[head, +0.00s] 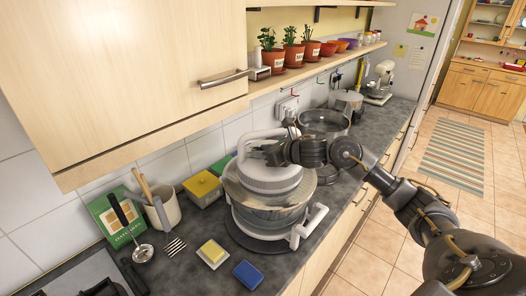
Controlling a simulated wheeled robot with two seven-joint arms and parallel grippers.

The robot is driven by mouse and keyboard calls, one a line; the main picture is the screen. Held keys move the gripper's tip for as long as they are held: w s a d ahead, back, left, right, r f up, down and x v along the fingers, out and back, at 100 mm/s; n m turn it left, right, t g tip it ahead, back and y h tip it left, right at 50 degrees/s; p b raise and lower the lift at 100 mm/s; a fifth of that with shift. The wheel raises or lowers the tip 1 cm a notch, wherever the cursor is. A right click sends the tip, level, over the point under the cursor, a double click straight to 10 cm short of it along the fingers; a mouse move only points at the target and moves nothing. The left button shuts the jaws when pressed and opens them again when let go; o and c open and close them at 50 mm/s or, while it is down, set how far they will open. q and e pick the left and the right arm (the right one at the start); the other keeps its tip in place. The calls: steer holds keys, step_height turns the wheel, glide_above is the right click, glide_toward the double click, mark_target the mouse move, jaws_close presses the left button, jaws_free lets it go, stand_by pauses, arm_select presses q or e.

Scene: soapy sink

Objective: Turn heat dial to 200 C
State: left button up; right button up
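I cannot make out a heat dial or any 200 C marking. A white ribbed appliance (268,176) with a clear bowl (243,196) around it stands on the counter, with a white handle at its lower right. My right arm comes in from the right, and its dark gripper (272,153) is at the top of the white appliance, overlapping it in the picture. I cannot tell whether it touches the appliance or whether its fingers are open. My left gripper is not in view.
On the dark counter (208,262) are a yellow sponge (212,252), a blue sponge (248,274), a utensil pot (163,209) and a yellow box (203,189). A large pot (325,122) stands behind the gripper. A wooden cupboard (120,75) hangs above on the left.

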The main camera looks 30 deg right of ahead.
steer(key=shift+c, duration=1)
steer(key=shift+a+m+t+h+b, duration=0.3)
steer(key=shift+m+h+b, duration=0.35)
steer(key=shift+m+h, duration=0.3)
steer(key=shift+a+m+h+b, duration=0.2)
steer(key=shift+m+h+b, duration=0.1)
steer(key=shift+m+h, duration=0.6)
steer(key=m+h, duration=0.2)
steer(key=h, duration=0.1)
steer(key=shift+a+r, duration=0.1)
steer(key=shift+a, duration=0.15)
steer(key=shift+a+m+g+h, duration=0.15)
steer(key=shift+m+g+h, duration=0.1)
steer(key=shift+m+h, duration=0.6)
steer(key=shift+a+m+g+h, duration=0.1)
steer(key=shift+m+g+h, duration=0.15)
steer(key=shift+m+h, duration=0.55)
